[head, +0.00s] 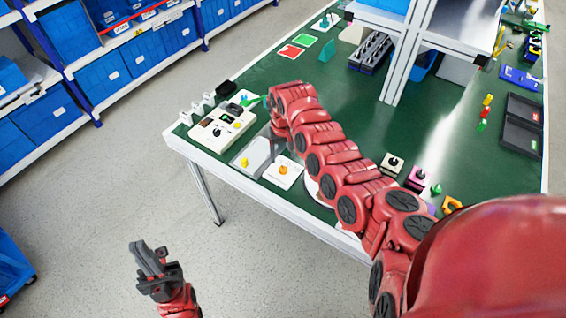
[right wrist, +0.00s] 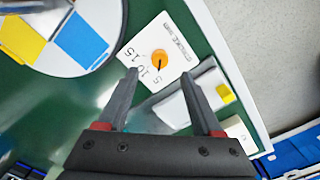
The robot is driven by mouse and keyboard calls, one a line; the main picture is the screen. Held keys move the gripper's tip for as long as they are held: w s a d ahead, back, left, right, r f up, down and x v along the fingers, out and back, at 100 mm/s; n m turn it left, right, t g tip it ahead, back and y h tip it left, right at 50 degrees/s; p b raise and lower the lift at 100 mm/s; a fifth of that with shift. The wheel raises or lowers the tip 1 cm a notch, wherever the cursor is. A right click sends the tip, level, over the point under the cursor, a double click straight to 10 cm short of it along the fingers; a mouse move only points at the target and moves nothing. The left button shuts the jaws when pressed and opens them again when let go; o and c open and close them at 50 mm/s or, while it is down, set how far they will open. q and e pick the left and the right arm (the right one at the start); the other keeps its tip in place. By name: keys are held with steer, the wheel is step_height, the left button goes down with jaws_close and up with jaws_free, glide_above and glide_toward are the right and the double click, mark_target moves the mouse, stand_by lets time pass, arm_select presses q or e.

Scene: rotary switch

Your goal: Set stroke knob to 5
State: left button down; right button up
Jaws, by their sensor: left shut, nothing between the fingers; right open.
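The stroke knob (right wrist: 158,59) is a small orange knob on a white plate (right wrist: 176,43) printed with 5, 10, 15 and a stroke label. A dark line on the knob slants toward the side with the 5; its exact setting is hard to read. In the head view the orange knob (head: 283,170) sits near the table's front edge. My right gripper (right wrist: 160,75) is open, with its fingertips apart on either side of the knob's near side and nothing held. My left gripper (head: 150,260) is shut and empty, over the floor away from the table.
A white block with a yellow button (right wrist: 223,93) lies right beside the plate. A round disc with yellow and blue patches (right wrist: 62,35) is on the other side. A control box (head: 222,128) stands at the table's left corner.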

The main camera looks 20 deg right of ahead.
mark_target(283, 168)
step_height(283, 168, up, 11)
steer(key=b, duration=0.2)
stand_by(0.4)
steer(key=shift+f, duration=0.1)
